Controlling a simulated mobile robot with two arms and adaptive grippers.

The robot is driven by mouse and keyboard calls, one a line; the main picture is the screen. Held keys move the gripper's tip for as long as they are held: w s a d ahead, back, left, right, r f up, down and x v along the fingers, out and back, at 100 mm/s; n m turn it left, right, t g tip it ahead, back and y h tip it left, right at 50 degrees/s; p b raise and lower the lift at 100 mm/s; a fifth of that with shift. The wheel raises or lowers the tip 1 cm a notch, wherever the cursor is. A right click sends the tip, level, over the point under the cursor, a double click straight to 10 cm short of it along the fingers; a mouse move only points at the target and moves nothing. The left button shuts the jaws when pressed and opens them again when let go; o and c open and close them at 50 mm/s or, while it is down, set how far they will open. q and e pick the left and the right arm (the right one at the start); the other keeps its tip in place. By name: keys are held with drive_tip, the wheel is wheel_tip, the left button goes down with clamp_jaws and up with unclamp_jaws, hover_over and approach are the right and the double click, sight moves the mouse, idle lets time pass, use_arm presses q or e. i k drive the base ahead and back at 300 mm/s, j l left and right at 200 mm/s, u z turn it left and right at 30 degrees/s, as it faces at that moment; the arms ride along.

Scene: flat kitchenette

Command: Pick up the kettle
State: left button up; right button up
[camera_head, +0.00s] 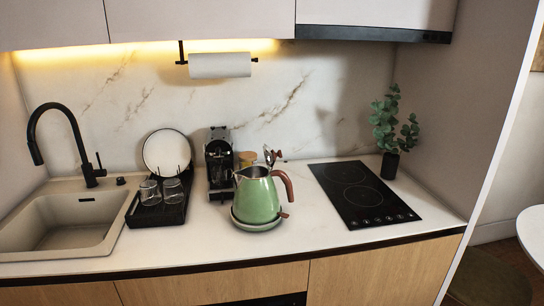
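A green kettle (257,198) with a brown handle (287,186) stands upright on its round base (257,225) near the middle of the counter. The handle is on its right side and the spout is on its left. Neither of my grippers is in view.
A coffee machine (219,162) stands just behind and left of the kettle, with small jars beside it. A black dish rack (157,213) with glasses and a plate is left, beside the sink (68,222). A black cooktop (362,194) lies right. The counter in front of the kettle is clear.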

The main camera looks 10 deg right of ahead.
sight(256, 202)
drive_tip(key=i+j, duration=0.2)
drive_tip(key=j, duration=0.2)
drive_tip(key=i+j, duration=0.25)
drive_tip(key=j, duration=0.15)
drive_tip(key=i+j+z, duration=0.1)
drive_tip(key=j, duration=0.3)
drive_tip(key=i, duration=0.1)
